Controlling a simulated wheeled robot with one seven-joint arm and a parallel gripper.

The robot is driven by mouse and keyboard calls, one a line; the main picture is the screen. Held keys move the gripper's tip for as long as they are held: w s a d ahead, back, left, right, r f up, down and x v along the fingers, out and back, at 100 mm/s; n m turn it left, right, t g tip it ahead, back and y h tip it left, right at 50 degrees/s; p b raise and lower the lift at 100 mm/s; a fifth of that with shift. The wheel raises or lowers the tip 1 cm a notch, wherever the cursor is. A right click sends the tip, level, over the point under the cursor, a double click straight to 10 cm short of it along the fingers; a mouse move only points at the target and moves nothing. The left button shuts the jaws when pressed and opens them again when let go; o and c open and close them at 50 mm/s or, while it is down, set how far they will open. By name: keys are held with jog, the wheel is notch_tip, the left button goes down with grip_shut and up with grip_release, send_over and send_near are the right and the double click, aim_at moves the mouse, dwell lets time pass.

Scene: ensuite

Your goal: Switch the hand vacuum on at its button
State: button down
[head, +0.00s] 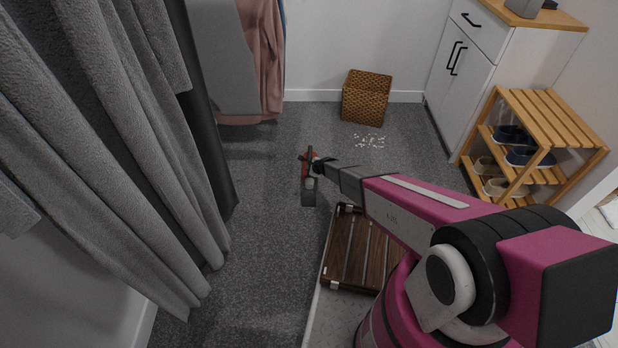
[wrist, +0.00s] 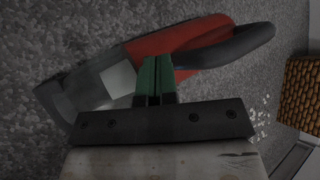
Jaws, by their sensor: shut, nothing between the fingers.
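The hand vacuum (wrist: 190,38) lies on the grey carpet, with a red body, a dark curved handle and a grey nozzle end. In the head view the hand vacuum (head: 307,190) shows small, partly covered by the end of my arm. My gripper (wrist: 155,62) is shut and empty, its green fingertips together over the red body beside a light grey patch. I cannot tell whether the fingertips touch the vacuum. The button is not visible; the fingers may hide it. In the head view my gripper (head: 314,166) is at the vacuum.
White crumbs (head: 369,141) lie on the carpet near a wicker basket (head: 366,98). A wooden shoe rack (head: 535,145) and white cabinet (head: 470,55) stand at right. A slatted wooden mat (head: 350,250) lies below my arm. Grey curtains (head: 110,130) hang at left. Carpet left of the vacuum is clear.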

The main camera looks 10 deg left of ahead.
jog(key=shift+r, duration=0.3)
jog(key=shift+r, duration=3)
